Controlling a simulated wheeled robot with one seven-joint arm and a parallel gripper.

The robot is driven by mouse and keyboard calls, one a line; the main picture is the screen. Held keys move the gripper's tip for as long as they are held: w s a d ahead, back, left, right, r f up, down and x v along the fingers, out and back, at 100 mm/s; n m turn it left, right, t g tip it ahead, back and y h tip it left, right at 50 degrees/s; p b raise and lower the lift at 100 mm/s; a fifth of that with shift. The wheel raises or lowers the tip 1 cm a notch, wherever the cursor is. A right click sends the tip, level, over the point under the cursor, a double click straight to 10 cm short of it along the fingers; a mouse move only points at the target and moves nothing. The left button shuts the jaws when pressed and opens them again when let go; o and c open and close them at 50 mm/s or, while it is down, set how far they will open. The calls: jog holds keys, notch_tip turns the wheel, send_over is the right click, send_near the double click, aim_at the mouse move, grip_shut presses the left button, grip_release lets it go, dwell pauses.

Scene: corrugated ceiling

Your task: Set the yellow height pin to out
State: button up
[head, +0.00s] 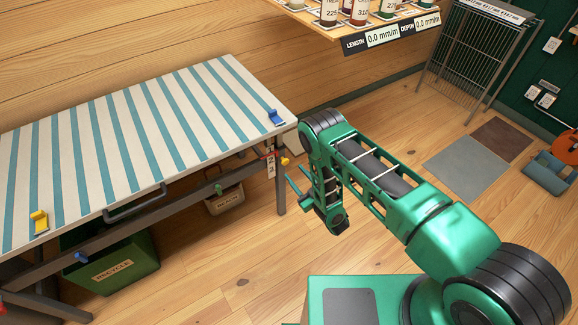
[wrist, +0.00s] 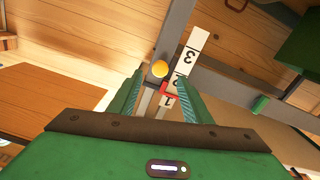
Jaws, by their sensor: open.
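The yellow height pin (head: 285,161) has a round yellow knob and sits by the right end of the striped table (head: 130,120), beside a white number scale (head: 271,165). In the wrist view the yellow knob (wrist: 159,69) shows face-on between my fingertips, with the scale (wrist: 190,52) marked 1, 2, 3 to its right. A red marker (wrist: 168,92) lies across the scale near the 1 and 2. My gripper (head: 294,174) is open and empty, pointing toward the knob; it also shows in the wrist view (wrist: 160,76). I cannot tell the remaining gap to the knob.
A blue clip (head: 275,119) and a yellow clip (head: 39,221) sit on the table's edges. A shelf with bottles (head: 350,30) hangs above. Floor to the right is mostly free.

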aim_at(286, 163)
jog(key=x, duration=0.6)
jog(key=shift+w+a, duration=0.15)
jog(key=shift+w, duration=0.05)
